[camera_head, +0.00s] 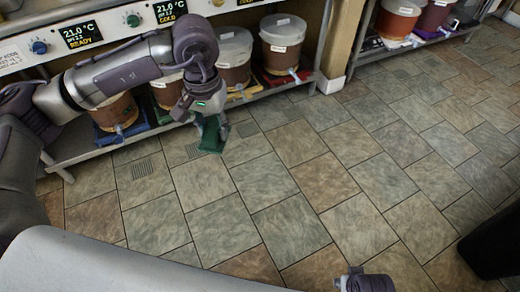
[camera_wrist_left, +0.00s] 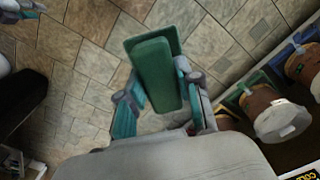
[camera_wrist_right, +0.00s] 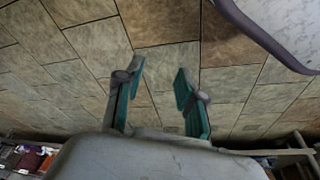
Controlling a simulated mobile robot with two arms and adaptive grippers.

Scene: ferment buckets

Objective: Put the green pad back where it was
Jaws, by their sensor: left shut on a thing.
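The green pad (camera_head: 211,136) hangs in my left gripper (camera_head: 208,118), in front of the lower shelf and above the tiled floor. In the left wrist view the green pad (camera_wrist_left: 157,75) is a flat block between the two fingers of the left gripper (camera_wrist_left: 157,88), which are shut on it. My right gripper (camera_wrist_right: 158,75) is open and empty over the floor in the right wrist view. Part of it shows at the bottom edge of the head view. Another green surface (camera_head: 163,116) shows under a bucket on the shelf, partly hidden by my left arm.
Lidded brown buckets (camera_head: 281,45) stand on coloured pads along the shelf (camera_head: 93,150), with blue (camera_head: 121,131) and red (camera_head: 284,78) ones visible. Displays are above. A post (camera_head: 338,45) ends this shelf. A second shelf (camera_head: 412,44) stands farther right. The floor (camera_head: 310,180) is clear; a black object (camera_head: 495,240) is at right.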

